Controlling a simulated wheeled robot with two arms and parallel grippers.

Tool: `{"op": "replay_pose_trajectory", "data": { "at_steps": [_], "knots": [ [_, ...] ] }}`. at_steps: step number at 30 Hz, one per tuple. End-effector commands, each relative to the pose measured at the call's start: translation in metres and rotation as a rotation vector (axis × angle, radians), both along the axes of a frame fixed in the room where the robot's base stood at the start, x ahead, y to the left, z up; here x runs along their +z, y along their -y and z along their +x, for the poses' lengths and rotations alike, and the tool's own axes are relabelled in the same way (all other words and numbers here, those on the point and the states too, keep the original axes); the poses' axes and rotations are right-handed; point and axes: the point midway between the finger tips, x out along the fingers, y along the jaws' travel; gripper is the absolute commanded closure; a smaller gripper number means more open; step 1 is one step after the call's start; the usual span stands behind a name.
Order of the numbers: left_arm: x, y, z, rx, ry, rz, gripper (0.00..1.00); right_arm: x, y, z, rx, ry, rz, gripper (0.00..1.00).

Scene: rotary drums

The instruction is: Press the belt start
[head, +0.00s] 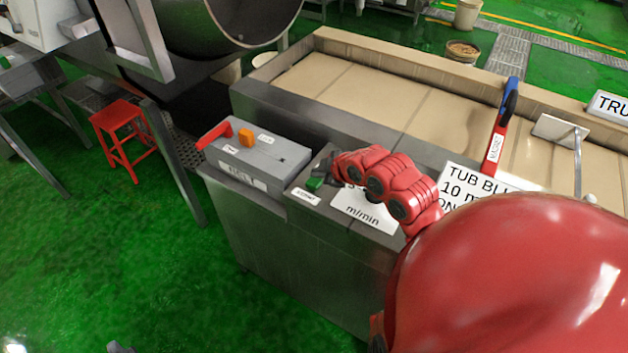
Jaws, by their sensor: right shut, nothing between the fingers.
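The belt start is a green button (314,184) on the metal control box at the near end of the belt, with a small white label (306,196) beside it. My right gripper (322,180) is dark, shut and empty. Its tips are at the green button and overlap it in the picture. I cannot tell whether they touch or press it. My red right arm comes in from the lower right and covers part of the box and the signs. My left gripper is not recognisable in view.
A grey panel (258,160) with a red lever (214,135) and an orange switch (246,138) stands just left of the button. The belt (400,95) lies behind, with a red-and-blue handled tool (497,140) upright. A red stool (122,130) stands on the green floor.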

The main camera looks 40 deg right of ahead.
Motion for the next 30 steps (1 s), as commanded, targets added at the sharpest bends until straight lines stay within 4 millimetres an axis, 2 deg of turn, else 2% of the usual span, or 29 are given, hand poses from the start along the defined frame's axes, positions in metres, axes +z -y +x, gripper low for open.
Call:
{"op": "replay_pose_trajectory", "data": {
  "at_steps": [12,30],
  "knots": [
    [-0.008,0.000,0.000,0.000,0.000,0.000,0.50,-0.009,0.000,0.000,0.001,0.001,0.001,1.00],
    [-0.009,0.000,0.000,0.000,0.000,0.000,0.50,-0.011,0.000,0.000,0.000,0.000,0.000,1.00]
  ]
}}
